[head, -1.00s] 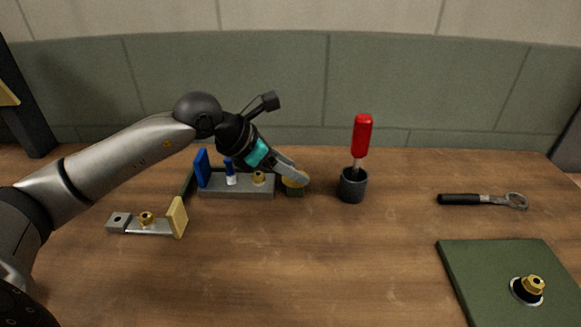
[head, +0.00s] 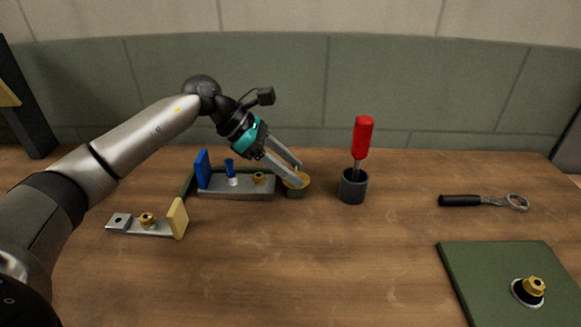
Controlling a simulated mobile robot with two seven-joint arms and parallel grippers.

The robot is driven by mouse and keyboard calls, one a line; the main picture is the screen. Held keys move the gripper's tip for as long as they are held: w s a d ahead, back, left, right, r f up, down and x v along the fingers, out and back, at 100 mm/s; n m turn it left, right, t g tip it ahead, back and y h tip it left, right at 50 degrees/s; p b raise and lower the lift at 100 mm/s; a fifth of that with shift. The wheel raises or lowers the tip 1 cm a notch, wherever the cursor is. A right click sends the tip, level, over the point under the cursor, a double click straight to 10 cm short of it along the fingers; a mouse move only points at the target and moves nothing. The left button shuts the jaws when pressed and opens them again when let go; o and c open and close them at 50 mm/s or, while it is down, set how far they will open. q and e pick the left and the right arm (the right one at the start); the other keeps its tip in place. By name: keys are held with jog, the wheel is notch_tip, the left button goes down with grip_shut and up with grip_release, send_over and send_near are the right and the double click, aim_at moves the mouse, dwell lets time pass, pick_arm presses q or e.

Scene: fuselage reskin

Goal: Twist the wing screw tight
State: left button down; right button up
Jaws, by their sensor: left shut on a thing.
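My left gripper (head: 299,175) reaches down from the left, at the right end of a grey metal fixture (head: 240,190). Its two fingers sit one behind the other, shut on the top of a small yellow round piece (head: 303,184). That piece stands on a low green base and is partly hidden by the near finger; it seems to be the wing screw, though its wings are too small to make out. A brass hex fitting (head: 259,177) and a blue-topped post (head: 230,166) stand on the fixture. My right gripper is not in view.
A dark cup (head: 353,188) with a red-handled tool (head: 362,138) stands just right. A black-handled ring wrench (head: 470,200) lies farther right. A green panel (head: 480,265) with a brass fitting is front right. A bracket (head: 150,229) lies front left. The middle front is clear.

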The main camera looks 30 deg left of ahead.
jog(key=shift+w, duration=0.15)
pick_arm(q)
jog(key=shift+c, duration=1.2)
grip_release()
jog(key=p+v, duration=0.2)
jog(key=v, duration=1.3)
jog(key=shift+a+p, duration=0.2)
jog(key=shift+p, duration=0.2)
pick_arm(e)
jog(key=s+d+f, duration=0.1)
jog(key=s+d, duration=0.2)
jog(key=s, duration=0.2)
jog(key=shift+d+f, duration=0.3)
pick_arm(q)
jog(key=shift+w, duration=0.1)
